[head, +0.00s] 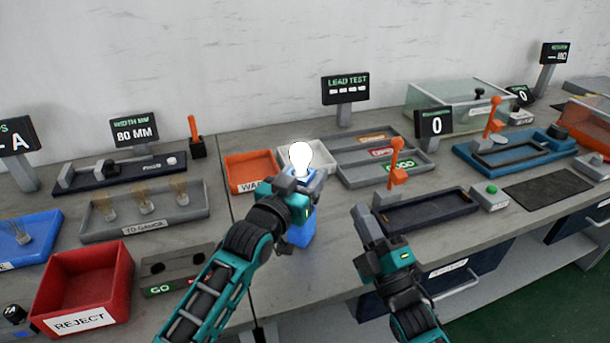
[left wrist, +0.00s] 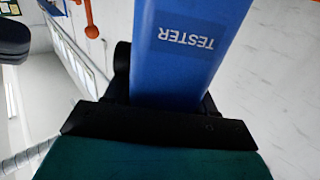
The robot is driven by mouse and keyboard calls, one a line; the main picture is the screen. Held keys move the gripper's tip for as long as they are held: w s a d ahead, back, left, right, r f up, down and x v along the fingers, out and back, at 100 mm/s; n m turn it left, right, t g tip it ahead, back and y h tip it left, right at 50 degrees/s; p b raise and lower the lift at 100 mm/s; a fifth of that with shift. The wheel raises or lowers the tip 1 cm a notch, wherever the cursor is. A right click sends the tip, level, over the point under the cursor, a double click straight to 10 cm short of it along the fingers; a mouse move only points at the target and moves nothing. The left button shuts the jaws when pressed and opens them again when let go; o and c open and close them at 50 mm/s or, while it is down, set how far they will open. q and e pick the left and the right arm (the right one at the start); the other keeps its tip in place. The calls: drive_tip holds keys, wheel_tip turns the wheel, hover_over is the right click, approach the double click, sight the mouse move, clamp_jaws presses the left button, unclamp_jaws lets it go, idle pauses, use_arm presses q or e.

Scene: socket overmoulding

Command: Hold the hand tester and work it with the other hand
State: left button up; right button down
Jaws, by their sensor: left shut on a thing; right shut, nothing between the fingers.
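The blue hand tester (head: 302,230) is upright in my left gripper (head: 300,190), over the bench near its front edge. Its blue body, with the word TESTER upside down, fills the middle of the left wrist view (left wrist: 190,45). My left gripper is shut on it and hides part of it. A bright white bulb shape (head: 300,157) shows directly above the tester's top in the head view. My right gripper (head: 364,213) is shut and empty, to the right of the tester and apart from it.
A dark tray with an orange lever (head: 397,175) lies right of my right gripper. Behind the tester are an orange bin (head: 253,172), grey sorting trays (head: 350,172) and the LEAD TEST display (head: 346,89). A red REJECT bin (head: 85,290) stands at left.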

use_arm(q)
drive_tip(key=o, duration=1.3)
drive_tip(key=shift+o, duration=0.2)
